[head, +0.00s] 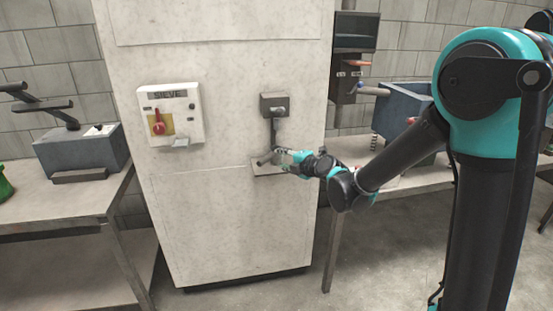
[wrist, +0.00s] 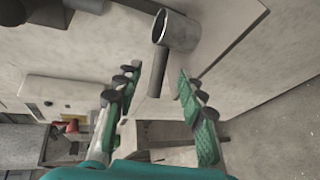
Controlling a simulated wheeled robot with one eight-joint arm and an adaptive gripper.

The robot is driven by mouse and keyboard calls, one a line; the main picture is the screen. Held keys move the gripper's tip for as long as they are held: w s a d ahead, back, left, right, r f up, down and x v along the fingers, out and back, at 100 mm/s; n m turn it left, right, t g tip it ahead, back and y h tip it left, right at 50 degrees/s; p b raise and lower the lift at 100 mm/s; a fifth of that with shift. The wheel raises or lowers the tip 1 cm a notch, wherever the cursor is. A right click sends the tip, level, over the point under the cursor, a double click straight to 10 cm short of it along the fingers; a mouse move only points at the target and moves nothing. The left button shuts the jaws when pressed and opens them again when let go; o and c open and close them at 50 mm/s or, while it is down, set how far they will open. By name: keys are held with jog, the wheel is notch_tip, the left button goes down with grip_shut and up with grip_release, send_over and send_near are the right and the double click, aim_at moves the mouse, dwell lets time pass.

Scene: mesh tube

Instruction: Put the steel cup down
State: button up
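The steel cup (wrist: 180,33) shows at the top of the wrist view, with its mouth facing left there. That view is turned on its side, so the cup looks upright. Its dark handle (wrist: 157,73) points back toward my gripper (wrist: 156,75). The green-padded fingers are spread on either side of the handle's end, with a gap on both sides, and hold nothing. In the head view my gripper (head: 281,157) is at the small ledge (head: 262,169) on the cabinet front. The cup is too small and covered there to make out clearly.
A dark spout unit (head: 274,106) is fixed to the cabinet above the ledge. A white SIEVE panel (head: 170,114) with a red knob is to its left. Side tables (head: 65,195) with machines flank the cabinet. The floor (head: 385,245) in front on the right is clear.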

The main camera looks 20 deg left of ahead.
jog(key=shift+v, duration=2.45)
jog(key=shift+d, duration=0.1)
jog(key=s+d+f+m+g+h, duration=0.1)
jog(key=s+d+f+m+h, duration=0.15)
jog(key=d+m, duration=0.4)
jog(key=s+d+f+m+h, duration=0.2)
jog(key=d+f+m, duration=0.15)
jog(key=d, duration=0.65)
jog(key=s+d+f+m+g+h, duration=0.1)
jog(key=s+d+f+m+h, duration=0.15)
jog(key=d+m, duration=0.45)
jog(key=s+d+f+m+g+h, duration=0.1)
jog(key=s+d+f+m+h, duration=0.1)
jog(key=s+d+m, duration=0.4)
jog(key=s+d+f+m+g+h, duration=0.1)
jog(key=s+d+f+m, duration=0.4)
jog(key=d, duration=0.7)
jog(key=shift+s+d+f+m+g+h, duration=0.25)
jog(key=shift+s+m+g+h, duration=0.05)
jog(key=shift+s+m+h, duration=0.6)
